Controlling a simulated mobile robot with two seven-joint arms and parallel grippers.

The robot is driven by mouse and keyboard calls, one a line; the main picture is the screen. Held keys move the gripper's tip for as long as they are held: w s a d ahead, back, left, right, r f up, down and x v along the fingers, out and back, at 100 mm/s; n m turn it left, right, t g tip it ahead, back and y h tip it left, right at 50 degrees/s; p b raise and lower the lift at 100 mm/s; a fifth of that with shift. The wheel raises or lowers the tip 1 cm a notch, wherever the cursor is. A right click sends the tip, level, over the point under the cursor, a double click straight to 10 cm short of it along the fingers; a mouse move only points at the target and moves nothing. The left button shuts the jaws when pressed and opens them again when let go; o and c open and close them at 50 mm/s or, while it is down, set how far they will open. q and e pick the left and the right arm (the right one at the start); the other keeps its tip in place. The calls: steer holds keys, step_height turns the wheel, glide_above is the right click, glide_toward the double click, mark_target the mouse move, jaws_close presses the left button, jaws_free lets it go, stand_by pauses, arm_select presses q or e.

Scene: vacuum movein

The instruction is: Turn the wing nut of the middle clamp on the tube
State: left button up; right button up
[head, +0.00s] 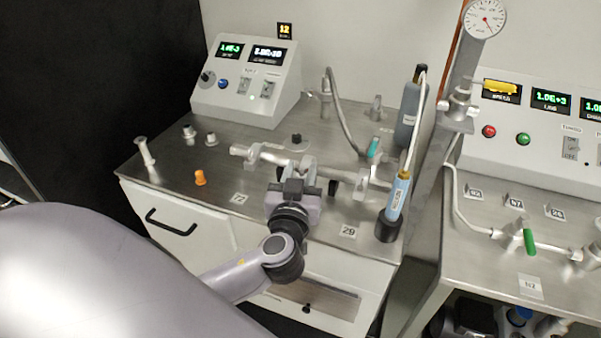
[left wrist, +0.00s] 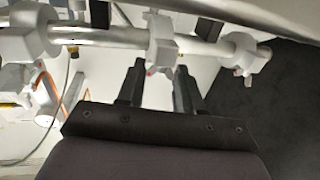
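A metal tube (head: 272,156) runs across the steel bench, with clamps on it. In the left wrist view the tube (left wrist: 210,45) crosses the top and carries a left clamp (left wrist: 40,40), a middle clamp (left wrist: 161,40) and a right clamp (left wrist: 250,60). My left gripper (head: 308,163) is over the tube and hides much of the middle clamp in the head view. In the left wrist view its two dark fingers (left wrist: 159,70) are apart, with the lower part of the middle clamp between their tips. I cannot tell whether they touch it. The wing nut is not clearly distinguishable. My right gripper is out of view.
A control box (head: 245,85) stands behind the tube. A blue-labelled handheld probe (head: 398,195) stands at the right, near a grey bottle (head: 409,112). An orange fitting (head: 200,177) and a white fitting (head: 145,151) stand at the left. A gauge column (head: 463,75) rises at the right.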

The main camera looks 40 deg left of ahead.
arm_select(q)
steer(key=c, duration=0.4)
steer(key=shift+o, duration=0.2)
steer(key=shift+f+m+h+b, duration=0.2)
steer(key=shift+m+h+b, duration=0.25)
steer(key=shift+b, duration=0.4)
steer(key=shift+a+r+m+t+h, duration=0.1)
steer(key=shift+r+m+t+h, duration=0.1)
steer(key=shift+m+t+h, duration=0.3)
steer(key=shift+h, duration=0.35)
steer(key=o, duration=1)
steer(key=shift+o, duration=0.2)
steer(key=shift+s, duration=0.1)
steer(key=b+v, duration=0.2)
steer(key=v, duration=0.4)
steer(key=shift+f, duration=0.1)
steer(key=shift+s, duration=0.55)
steer(key=shift+d, duration=0.25)
